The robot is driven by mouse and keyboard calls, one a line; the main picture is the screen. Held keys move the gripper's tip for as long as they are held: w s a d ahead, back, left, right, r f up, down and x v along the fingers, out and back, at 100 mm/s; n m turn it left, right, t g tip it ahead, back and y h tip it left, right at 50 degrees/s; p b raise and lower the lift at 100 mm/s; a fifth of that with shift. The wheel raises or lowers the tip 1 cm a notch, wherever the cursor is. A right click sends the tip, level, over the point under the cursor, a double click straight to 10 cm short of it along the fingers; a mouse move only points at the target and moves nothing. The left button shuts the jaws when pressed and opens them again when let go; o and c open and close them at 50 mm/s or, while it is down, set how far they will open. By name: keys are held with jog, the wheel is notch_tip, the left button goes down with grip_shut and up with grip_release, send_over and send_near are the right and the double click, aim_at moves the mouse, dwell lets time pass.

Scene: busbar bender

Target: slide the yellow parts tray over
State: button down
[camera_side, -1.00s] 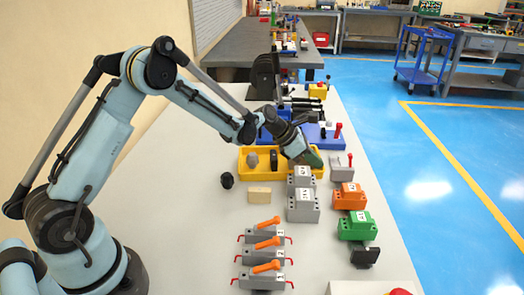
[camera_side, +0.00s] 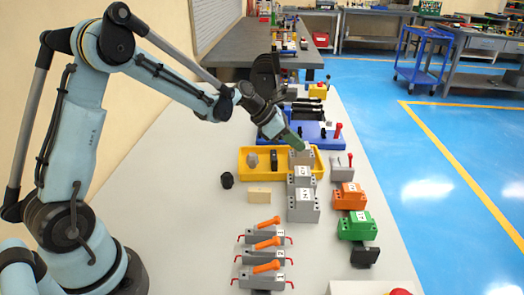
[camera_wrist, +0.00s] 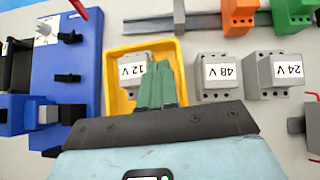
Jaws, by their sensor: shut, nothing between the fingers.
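The yellow parts tray (camera_side: 245,173) lies on the bench at the near side of the blue bender. In it stand a grey rounded part (camera_side: 252,160), a black part (camera_side: 274,160) and, at the right end, a grey block (camera_side: 301,159) labelled 12 V in the wrist view (camera_wrist: 132,70). My gripper (camera_side: 296,143) has green fingers, shut and empty, above the tray's right part. In the wrist view the fingers (camera_wrist: 161,85) lie over the tray (camera_wrist: 113,60) and hide part of it and the 12 V block's edge.
Grey blocks labelled 48 V (camera_wrist: 217,75) and 24 V (camera_wrist: 273,75) stand in front of the tray. The blue bender (camera_side: 318,143) is behind it. A tan block (camera_side: 259,195) and black knob (camera_side: 227,181) sit in front.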

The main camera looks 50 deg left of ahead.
notch_tip(320, 180, up, 6)
jog(key=s+d+f+n+y, duration=0.1)
jog(key=s+d+n+y, duration=0.25)
jog(key=s+n, duration=0.65)
jog(key=s+d+n+y, duration=0.2)
jog(key=s+n+y, duration=0.2)
jog(key=n, duration=1.2)
jog(key=m+t+y, duration=0.1)
jog(key=m+y, duration=0.1)
jog(key=m, duration=1.2)
send_near(284, 175)
jog(key=shift+s+d+h, duration=0.15)
jog(key=shift+s+d, duration=0.1)
jog(key=shift+s, duration=0.65)
jog(key=shift+s+d+h, duration=0.1)
jog(key=shift+s+d, duration=0.15)
jog(key=shift+s, duration=0.7)
jog(key=x, duration=0.5)
jog(key=shift+w+f, duration=0.1)
jog(key=w, duration=0.1)
jog(key=w+a, duration=0.1)
jog(key=shift+w+a+f, duration=0.1)
jog(key=shift+w, duration=0.3)
jog(key=shift+w+a, duration=0.2)
jog(key=shift+w, duration=0.35)
